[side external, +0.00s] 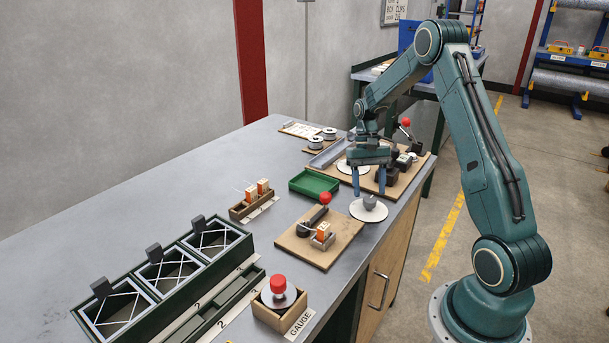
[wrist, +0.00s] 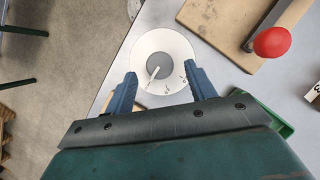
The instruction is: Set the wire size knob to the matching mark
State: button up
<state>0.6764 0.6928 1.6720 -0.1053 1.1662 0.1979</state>
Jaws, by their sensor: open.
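The wire size knob (wrist: 158,66) is a grey round knob with a pale pointer bar, at the centre of a white dial disc (wrist: 158,41). In the wrist view the pointer aims toward the lower left of the disc. Small dark marks sit along the disc's lower and lower-right part, too small to read. In the side view the knob (side external: 370,202) and disc (side external: 358,212) are near the bench's front edge. My gripper (side external: 370,188) is open and empty above the knob. In the wrist view its blue fingers (wrist: 160,70) stand on either side of the disc.
A wooden board (side external: 297,245) with a red-ball lever (side external: 325,198) stands close to the dial. A green tray (side external: 314,184) lies behind. Another board (side external: 408,181) with devices is to the right. The bench's front edge is close beside the dial.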

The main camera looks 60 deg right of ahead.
aim_at(369, 202)
jog(key=shift+x, duration=1.4)
jog(key=c, duration=1)
jog(key=shift+o, duration=0.2)
jog(key=shift+n, duration=0.4)
jog(key=n, duration=0.2)
jog(key=n+g+h, duration=0.1)
jog(key=shift+w+a+n+h, duration=0.1)
jog(key=shift+w+n+h, duration=0.05)
jog(key=shift+n+h, duration=0.2)
jog(key=n, duration=0.2)
jog(key=n+h, duration=0.1)
jog(key=n, duration=0.1)
jog(key=shift+a+h, duration=0.1)
jog(key=shift+h, duration=0.15)
jog(key=shift+n, duration=0.25)
